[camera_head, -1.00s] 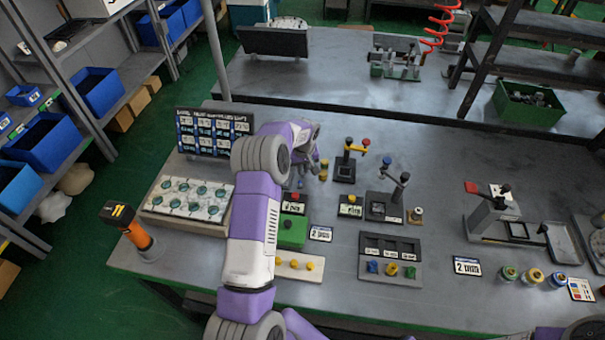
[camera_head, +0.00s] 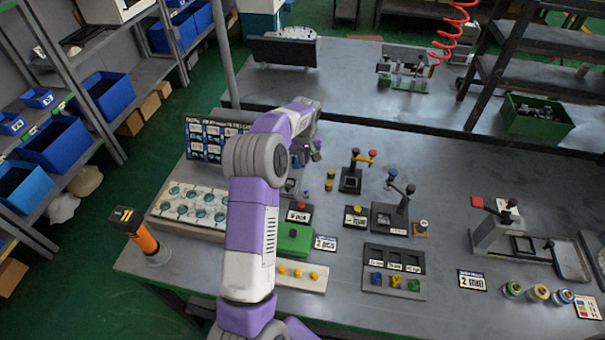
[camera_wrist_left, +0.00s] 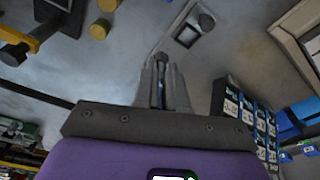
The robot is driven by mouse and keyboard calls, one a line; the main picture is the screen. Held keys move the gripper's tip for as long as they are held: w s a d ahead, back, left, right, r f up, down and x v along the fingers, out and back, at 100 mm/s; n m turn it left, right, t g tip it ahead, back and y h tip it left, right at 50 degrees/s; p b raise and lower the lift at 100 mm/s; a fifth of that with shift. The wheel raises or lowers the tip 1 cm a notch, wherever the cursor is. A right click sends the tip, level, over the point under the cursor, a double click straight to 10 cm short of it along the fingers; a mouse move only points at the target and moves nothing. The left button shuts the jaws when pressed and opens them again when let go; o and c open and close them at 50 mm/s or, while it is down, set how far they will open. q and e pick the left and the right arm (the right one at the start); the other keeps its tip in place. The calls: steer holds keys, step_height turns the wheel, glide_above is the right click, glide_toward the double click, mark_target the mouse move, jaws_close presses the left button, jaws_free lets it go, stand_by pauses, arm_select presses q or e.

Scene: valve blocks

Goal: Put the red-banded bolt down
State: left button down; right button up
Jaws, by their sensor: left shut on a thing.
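In the left wrist view the gripper (camera_wrist_left: 162,75) is shut on a slim bolt (camera_wrist_left: 160,58), whose head shows between the fingertips. The bolt's band is mostly hidden by the fingers, and I cannot tell its colour. The bolt is hard to make out in the head view. My right gripper is not in view.
A tray of round teal parts (camera_head: 190,203) lies left, and a green block (camera_head: 294,240) in front. An orange-handled tool (camera_head: 145,238) stands at the left corner.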

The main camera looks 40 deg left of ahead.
arm_select(q)
steer(key=s+a+r, duration=0.1)
steer(key=s+a, duration=0.2)
steer(key=s, duration=0.1)
steer(key=shift+w+f+b, duration=0.15)
steer(key=shift+f+b, duration=0.35)
steer(key=shift+f, duration=1.8)
steer(key=shift+w+f+b, duration=0.15)
steer(key=shift+f+b, duration=0.35)
steer(key=shift+f, duration=1.75)
steer(key=shift+f, duration=0.1)
steer(key=c, duration=1.2)
jaws_free()
